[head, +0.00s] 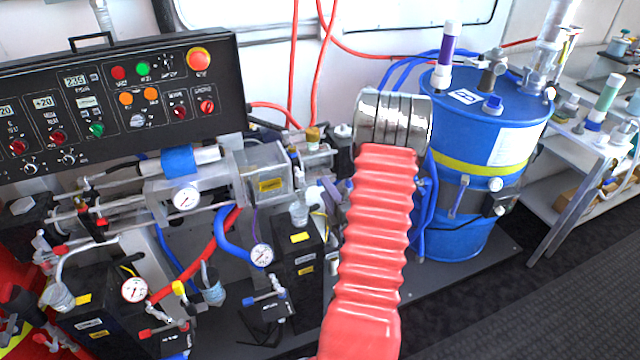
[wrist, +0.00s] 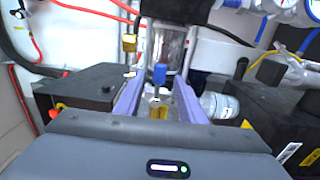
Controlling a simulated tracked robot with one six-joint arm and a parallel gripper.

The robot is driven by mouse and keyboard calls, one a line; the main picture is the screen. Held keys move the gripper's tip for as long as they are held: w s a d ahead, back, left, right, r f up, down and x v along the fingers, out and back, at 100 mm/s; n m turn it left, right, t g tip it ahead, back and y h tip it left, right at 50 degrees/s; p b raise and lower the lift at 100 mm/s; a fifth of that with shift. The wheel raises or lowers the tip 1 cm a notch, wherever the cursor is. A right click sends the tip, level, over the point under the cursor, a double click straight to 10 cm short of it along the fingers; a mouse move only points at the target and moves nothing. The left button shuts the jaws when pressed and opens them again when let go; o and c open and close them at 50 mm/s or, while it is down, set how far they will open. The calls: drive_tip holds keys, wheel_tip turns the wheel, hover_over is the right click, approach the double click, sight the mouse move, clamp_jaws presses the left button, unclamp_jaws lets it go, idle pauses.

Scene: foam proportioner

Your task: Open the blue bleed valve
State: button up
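A small blue valve handle (wrist: 158,74) stands upright on a metal stem in the wrist view, just in front of a clear cylinder. It looks like the bleed valve. My gripper (wrist: 158,84) is open, with one lavender finger left of the handle and the other right of it. The handle shows between the fingers; I cannot tell whether either touches it. A brass-coloured part shows low between the fingers. In the head view my red-sleeved arm covers much of this area, and only a bit of the lavender gripper (head: 332,192) shows beside it. I cannot make out the handle there.
Black blocks flank the gripper on the left (wrist: 85,88) and right (wrist: 262,105). A clear bottle (wrist: 218,105) lies right of the fingers. In the head view, a control panel (head: 110,95) stands left, gauges and hoses below it, and a blue drum (head: 485,140) stands right.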

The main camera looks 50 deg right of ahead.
sight(320, 186)
drive_tip(key=shift+x, duration=2.5)
drive_tip(key=shift+c, duration=0.4)
clamp_jaws()
drive_tip(key=shift+a+f, duration=0.1)
drive_tip(key=shift+a, duration=0.15)
drive_tip(key=shift+d, duration=0.15)
